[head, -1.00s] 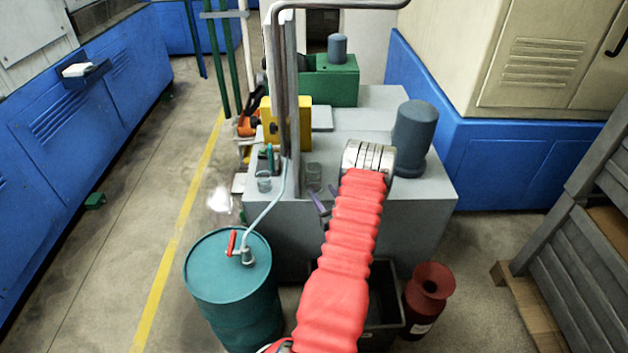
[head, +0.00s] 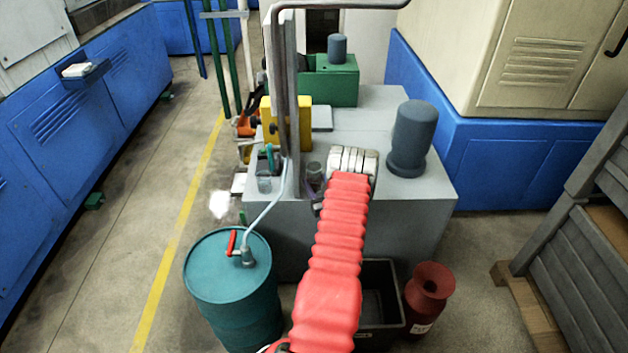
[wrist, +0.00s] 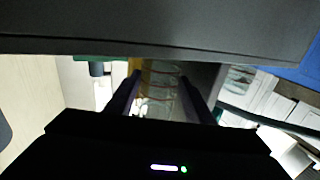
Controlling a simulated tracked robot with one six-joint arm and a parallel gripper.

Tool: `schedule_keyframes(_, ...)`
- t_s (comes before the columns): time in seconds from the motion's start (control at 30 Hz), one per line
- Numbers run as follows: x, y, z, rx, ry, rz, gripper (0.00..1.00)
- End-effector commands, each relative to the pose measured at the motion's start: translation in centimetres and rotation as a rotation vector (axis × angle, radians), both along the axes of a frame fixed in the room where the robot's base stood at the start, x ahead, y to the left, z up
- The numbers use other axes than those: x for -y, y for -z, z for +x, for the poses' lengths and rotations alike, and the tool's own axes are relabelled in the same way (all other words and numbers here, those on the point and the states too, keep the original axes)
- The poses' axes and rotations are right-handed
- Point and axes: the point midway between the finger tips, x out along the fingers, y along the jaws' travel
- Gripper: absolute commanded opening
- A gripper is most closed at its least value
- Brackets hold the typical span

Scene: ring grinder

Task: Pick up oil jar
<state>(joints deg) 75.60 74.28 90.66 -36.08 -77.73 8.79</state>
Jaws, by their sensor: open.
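A small clear glass jar (head: 314,176), likely the oil jar, stands on the grey machine top just left of my wrist. My gripper (wrist: 160,78) is open, its two dark fingers pointing toward the jar. In the wrist view a glassy shape with yellow and reddish streaks (wrist: 160,95) shows between the fingers; I cannot tell if they touch it. In the head view only a dark purple bit of my gripper (head: 314,203) shows at the jar's lower edge. A second glass jar (head: 264,184) stands further left, near a green item.
A metal post (head: 290,100) rises between the two jars. A grey cylinder (head: 410,135) stands right of my wrist on the machine top (head: 420,188). A teal drum (head: 230,290) with a hose, a black bin (head: 385,285) and a red can (head: 428,290) stand below.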

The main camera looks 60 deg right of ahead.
Motion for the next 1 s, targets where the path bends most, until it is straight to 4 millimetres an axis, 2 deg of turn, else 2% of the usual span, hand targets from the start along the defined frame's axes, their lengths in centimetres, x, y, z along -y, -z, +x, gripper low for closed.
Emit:
schedule_keyframes(0.2,1.3,0.0,1.6,0.0,0.0,0.0,0.48)
schedule_keyframes(0.77,1.5,0.0,1.7,0.0,0.0,0.0,0.48)
schedule_keyframes(1.0,1.5,0.0,1.7,0.0,0.001,0.0,0.31)
